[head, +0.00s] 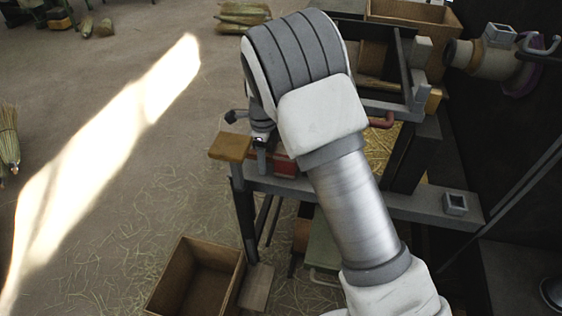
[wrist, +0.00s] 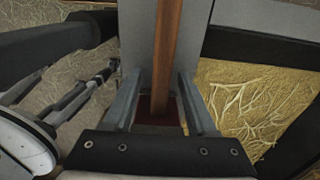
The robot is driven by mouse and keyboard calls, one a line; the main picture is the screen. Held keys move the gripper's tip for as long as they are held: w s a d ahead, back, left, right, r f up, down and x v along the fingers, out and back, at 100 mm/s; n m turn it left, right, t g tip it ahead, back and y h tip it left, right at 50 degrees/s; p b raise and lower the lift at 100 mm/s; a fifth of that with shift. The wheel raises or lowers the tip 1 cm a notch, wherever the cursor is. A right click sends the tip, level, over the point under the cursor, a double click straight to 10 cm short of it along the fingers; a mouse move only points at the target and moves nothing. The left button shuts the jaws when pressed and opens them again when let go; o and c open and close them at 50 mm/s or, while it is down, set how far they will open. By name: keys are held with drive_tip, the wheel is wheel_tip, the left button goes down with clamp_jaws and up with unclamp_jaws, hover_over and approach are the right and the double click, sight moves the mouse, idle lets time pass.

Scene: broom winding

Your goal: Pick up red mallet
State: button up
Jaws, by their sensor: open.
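In the wrist view, my gripper (wrist: 158,78) is open, one finger on each side of a brown wooden handle (wrist: 167,45). The handle runs from the top of the picture down between the fingers. Dark red shows below it, between the fingers; this looks like the head of the red mallet (wrist: 157,112), partly hidden by the gripper's base. The fingers appear apart from the handle. In the head view, a red block, likely the mallet head (head: 285,164), shows on the bench beside my arm.
The grey bench (head: 410,207) carries a wooden block (head: 230,147) at its left end and a small square metal cup (head: 455,203) at right. An open wooden box (head: 197,275) stands on the floor below. Straw (wrist: 255,100) lies beside the grey bar in the wrist view.

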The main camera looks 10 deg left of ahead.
drive_tip(key=shift+r, duration=0.1)
clamp_jaws()
idle(0.4)
drive_tip(key=shift+r, duration=0.55)
wheel_tip(320, 180, up, 18)
drive_tip(key=p, duration=0.6)
drive_tip(key=s, duration=0.6)
drive_tip(key=s+a, duration=0.1)
drive_tip(key=s, duration=0.5)
drive_tip(key=s+a+f+p, duration=0.1)
drive_tip(key=s, duration=0.5)
drive_tip(key=shift+a, duration=0.25)
drive_tip(key=c, duration=0.6)
unclamp_jaws()
drive_tip(key=shift+w, duration=0.1)
clamp_jaws()
